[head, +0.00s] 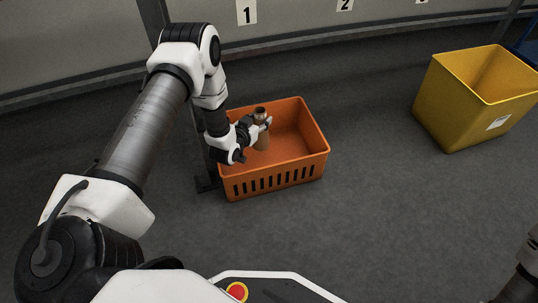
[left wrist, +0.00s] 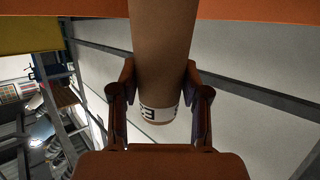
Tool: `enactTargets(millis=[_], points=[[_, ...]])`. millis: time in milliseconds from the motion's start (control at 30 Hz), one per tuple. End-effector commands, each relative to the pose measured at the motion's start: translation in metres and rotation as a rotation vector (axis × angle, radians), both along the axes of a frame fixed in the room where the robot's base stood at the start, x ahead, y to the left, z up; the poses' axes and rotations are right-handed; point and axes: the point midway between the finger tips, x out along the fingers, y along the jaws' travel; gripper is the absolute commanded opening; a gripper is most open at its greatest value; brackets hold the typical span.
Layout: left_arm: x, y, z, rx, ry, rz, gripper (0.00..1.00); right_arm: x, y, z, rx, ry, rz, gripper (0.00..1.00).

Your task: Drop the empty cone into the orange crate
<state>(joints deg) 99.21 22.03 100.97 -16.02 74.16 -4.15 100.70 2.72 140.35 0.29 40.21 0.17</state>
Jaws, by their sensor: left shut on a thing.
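The empty cone (head: 261,132) is a brown, narrow tube with a darker open top, held roughly upright over the orange crate. In the left wrist view the cone (left wrist: 160,60) runs between the two fingers and bears a white label with dark print near one end. My left gripper (head: 262,124) is shut on the cone. The orange crate (head: 275,181) stands on the floor with slots along its front wall; part of its left side is hidden behind my arm. I cannot tell whether the cone's lower end touches the crate floor. My right gripper is not in view.
A yellow crate (head: 462,110) with a white label stands on the floor at the right. A dark post with a foot (head: 207,184) stands close to the orange crate's left side. A wall with numbered signs (head: 246,12) runs along the back. The floor between the crates is clear.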

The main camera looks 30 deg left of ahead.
Motion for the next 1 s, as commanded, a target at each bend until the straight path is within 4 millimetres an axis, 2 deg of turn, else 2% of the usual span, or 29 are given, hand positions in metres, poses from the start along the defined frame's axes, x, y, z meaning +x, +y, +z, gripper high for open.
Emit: enactTargets(millis=[133,167,233,533,667,767,1000], points=[[0.000,0.000,0.001,0.000,0.000,0.000,0.17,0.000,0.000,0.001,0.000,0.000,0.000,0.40],[0.000,0.000,0.001,0.000,0.000,0.000,0.49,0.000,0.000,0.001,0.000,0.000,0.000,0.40],[0.000,0.000,0.001,0.000,0.000,0.000,0.74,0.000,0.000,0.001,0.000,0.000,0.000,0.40],[0.000,0.000,0.001,0.000,0.000,0.000,0.75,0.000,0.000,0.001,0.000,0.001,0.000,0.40],[-0.010,0.000,0.003,-0.002,0.003,0.002,0.75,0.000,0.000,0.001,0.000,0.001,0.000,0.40],[-0.029,-0.002,0.009,-0.004,0.004,0.003,0.75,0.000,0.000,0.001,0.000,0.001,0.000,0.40],[-0.087,-0.006,0.028,-0.005,0.004,0.005,0.75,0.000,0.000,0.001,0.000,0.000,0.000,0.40]])
